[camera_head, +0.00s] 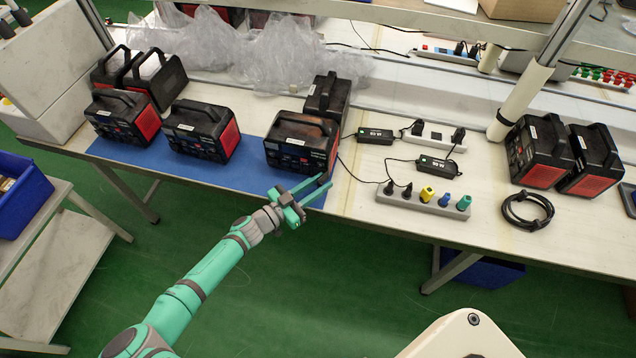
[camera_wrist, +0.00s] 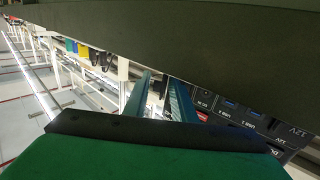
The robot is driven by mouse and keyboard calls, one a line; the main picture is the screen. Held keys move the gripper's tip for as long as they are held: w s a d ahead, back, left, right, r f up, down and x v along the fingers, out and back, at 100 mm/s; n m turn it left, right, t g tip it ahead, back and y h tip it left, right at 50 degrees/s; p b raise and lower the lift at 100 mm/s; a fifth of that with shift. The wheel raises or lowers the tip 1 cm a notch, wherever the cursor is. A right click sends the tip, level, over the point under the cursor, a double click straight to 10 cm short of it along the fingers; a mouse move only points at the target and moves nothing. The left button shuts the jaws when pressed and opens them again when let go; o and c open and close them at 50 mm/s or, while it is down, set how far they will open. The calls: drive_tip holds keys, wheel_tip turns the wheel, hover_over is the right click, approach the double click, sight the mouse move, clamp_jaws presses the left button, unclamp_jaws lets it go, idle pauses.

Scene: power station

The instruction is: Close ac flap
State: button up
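The nearest power station (camera_head: 300,150) is a black box with a red side panel, at the right end of the blue mat. My gripper (camera_head: 326,181) is at its lower front right corner in the head view, with two teal fingers a little apart and nothing seen between them. The wrist view shows the fingers (camera_wrist: 160,86) in front of the dark port panel (camera_wrist: 240,115) with USB and 12V labels. A large dark slab (camera_wrist: 200,45) crosses the top of the wrist view. I cannot tell whether it is the AC flap. The flap is not clear in the head view.
Other power stations (camera_head: 202,131) stand left and behind. A power strip (camera_head: 424,202) with coloured plugs, chargers (camera_head: 437,166) and cables lie to the right. The blue mat (camera_head: 236,177) is bare along its front edge. Clear plastic bags (camera_head: 280,60) lie behind.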

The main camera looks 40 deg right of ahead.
drive_tip(key=shift+w+a+r, duration=0.15)
drive_tip(key=shift+w+r, duration=0.05)
drive_tip(key=shift+w, duration=0.2)
idle(0.3)
drive_tip(key=shift+s+n+t, duration=0.1)
drive_tip(key=shift+n+t, duration=0.2)
drive_tip(key=shift+t, duration=0.1)
